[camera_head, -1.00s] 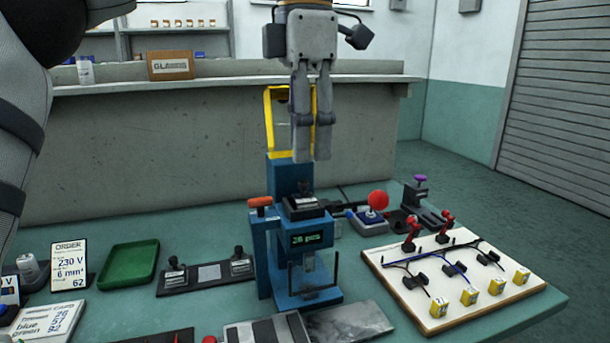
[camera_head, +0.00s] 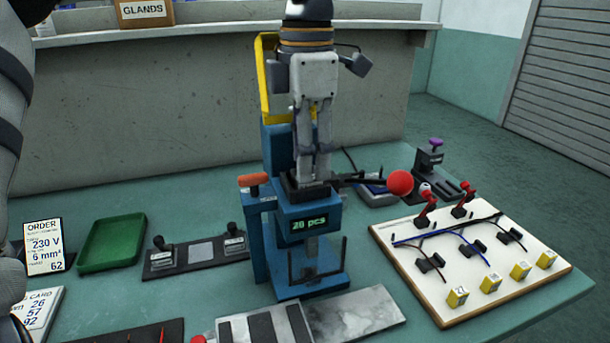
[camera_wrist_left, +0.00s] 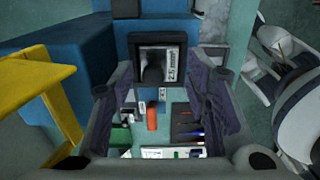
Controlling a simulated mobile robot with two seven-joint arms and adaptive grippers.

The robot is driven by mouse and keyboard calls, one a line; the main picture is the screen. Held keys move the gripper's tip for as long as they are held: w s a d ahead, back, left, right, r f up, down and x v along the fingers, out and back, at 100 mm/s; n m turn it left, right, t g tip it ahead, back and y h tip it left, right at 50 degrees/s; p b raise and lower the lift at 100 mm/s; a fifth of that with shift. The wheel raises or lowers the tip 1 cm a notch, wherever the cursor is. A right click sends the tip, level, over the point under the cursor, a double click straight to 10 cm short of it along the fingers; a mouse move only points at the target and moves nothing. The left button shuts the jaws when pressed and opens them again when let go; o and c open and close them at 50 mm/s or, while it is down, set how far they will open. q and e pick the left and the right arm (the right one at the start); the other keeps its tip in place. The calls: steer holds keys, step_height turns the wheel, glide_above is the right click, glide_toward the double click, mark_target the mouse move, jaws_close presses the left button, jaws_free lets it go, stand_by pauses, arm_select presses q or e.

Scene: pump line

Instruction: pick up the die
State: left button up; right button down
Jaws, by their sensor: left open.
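The die, a dark block with a round knob and a label reading "2.5 mm²" (camera_wrist_left: 153,62), sits in the blue press in the left wrist view. In the head view the dark die block (camera_head: 303,188) shows on top of the press (camera_head: 300,250), partly hidden by my fingers. My left gripper (camera_head: 315,176) points down from above, its fingertips at the die. In the left wrist view its two open fingers (camera_wrist_left: 163,108) stand apart on either side of the die's knob area. I cannot tell whether they touch it. My right gripper is not in view.
A yellow guard (camera_head: 270,85) stands behind the press. A lever with a red ball (camera_head: 400,183) sticks out to the right. A rack (camera_head: 198,253) with two dark blocks and a green tray (camera_head: 112,243) lie left. A wiring board (camera_head: 470,265) lies right.

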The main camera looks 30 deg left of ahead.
arm_select(q)
steer(key=shift+f, duration=0.65)
jaws_close()
steer(key=shift+r, duration=0.1)
